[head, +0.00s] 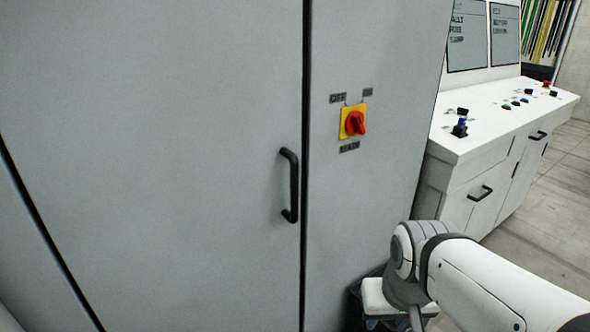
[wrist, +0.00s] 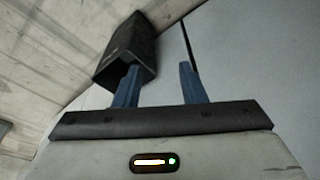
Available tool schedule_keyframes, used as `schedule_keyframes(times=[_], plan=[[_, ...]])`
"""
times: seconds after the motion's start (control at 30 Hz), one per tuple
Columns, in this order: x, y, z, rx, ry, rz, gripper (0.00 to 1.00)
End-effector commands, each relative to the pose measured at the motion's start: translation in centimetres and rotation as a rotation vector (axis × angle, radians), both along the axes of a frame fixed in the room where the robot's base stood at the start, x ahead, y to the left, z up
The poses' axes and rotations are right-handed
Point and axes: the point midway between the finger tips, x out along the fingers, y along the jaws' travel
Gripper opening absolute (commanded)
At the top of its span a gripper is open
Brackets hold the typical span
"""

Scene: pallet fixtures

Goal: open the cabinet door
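The tall grey cabinet door (head: 180,150) is shut in the head view, its right edge along a dark vertical seam. A black bar handle (head: 288,185) stands upright near that edge. My gripper (wrist: 158,70) has two blue fingers spread apart with nothing visible between them, so it is open. In the head view my wrist is low and right of the handle, apart from it, and the fingers are mostly out of view. In the wrist view a grey surface with a dark seam lies beyond the fingers; the handle cannot be made out.
A red and yellow rotary switch (head: 354,122) is on the fixed panel right of the seam. A white control console (head: 480,140) with buttons and drawer handles stands at the right. A dark box-like object (wrist: 125,50) is behind the left finger. Floor (head: 550,230) shows at right.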

Motion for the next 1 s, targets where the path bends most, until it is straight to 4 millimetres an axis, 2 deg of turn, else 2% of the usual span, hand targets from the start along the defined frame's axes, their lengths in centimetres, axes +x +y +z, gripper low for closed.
schedule_keyframes(times=[0.07,0.17,0.27,0.37,0.4,0.53,0.63,0.77,0.87,1.0], plan=[[0.4,-0.2,0.0,-0.007,-0.012,-0.002,0.37],[2.2,-1.2,0.1,-0.036,-0.073,-0.008,0.37],[5.6,-2.5,0.5,-0.085,-0.197,-0.01,0.37],[10.0,-3.4,1.4,-0.131,-0.368,0.014,0.37],[11.8,-3.6,1.9,-0.142,-0.442,0.031,0.37],[17.0,-2.9,3.9,-0.14,-0.676,0.113,0.37],[19.9,-1.0,5.3,-0.077,-0.836,0.21,0.37],[22.3,2.3,7.1,0.046,-1.02,0.346,0.37],[22.7,5.1,8.2,0.176,-1.127,0.454,0.37],[22.0,8.1,9.3,0.359,-1.218,0.571,0.37]])
